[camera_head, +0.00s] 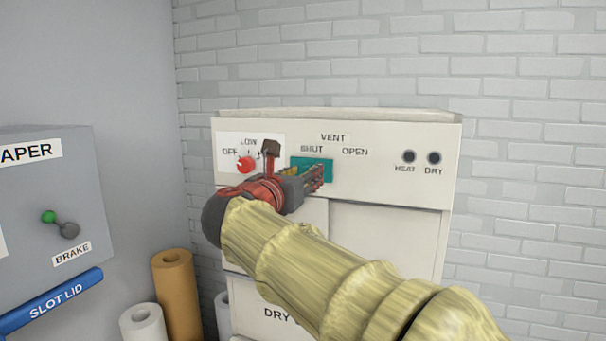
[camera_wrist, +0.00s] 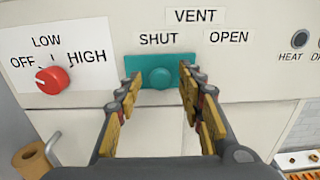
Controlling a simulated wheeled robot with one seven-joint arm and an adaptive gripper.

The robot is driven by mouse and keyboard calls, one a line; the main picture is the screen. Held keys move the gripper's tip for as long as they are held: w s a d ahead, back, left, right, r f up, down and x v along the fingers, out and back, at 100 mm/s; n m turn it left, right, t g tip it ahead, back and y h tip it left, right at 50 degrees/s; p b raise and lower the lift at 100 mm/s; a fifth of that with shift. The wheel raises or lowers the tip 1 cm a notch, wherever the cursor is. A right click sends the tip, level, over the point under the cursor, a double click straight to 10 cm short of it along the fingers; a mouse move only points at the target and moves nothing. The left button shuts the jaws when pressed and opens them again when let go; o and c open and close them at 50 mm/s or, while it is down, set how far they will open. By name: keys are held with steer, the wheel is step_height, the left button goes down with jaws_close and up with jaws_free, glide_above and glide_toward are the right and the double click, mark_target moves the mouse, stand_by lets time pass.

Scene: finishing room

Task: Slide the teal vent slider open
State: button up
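The teal vent slider (camera_wrist: 160,76) is a flat plate with a round teal knob on the white machine's front panel. It sits under the SHUT label, left of the OPEN label. In the head view the slider (camera_head: 326,162) is partly covered by my gripper (camera_head: 308,180). In the wrist view my gripper (camera_wrist: 161,90) is open. Its two fingers stand to the left and right of the knob with gaps on both sides. I cannot tell whether the fingertips reach as far forward as the knob.
A red dial (camera_wrist: 53,81) is left of the slider. HEAT and DRY indicators (camera_head: 421,158) are at the panel's right. A grey box with a green-knobbed BRAKE lever (camera_head: 60,223) and blue SLOT LID bar (camera_head: 50,302) stands left. Paper rolls (camera_head: 177,292) stand below. The panel under OPEN is clear.

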steer(key=shift+c, duration=1.4)
jaws_close()
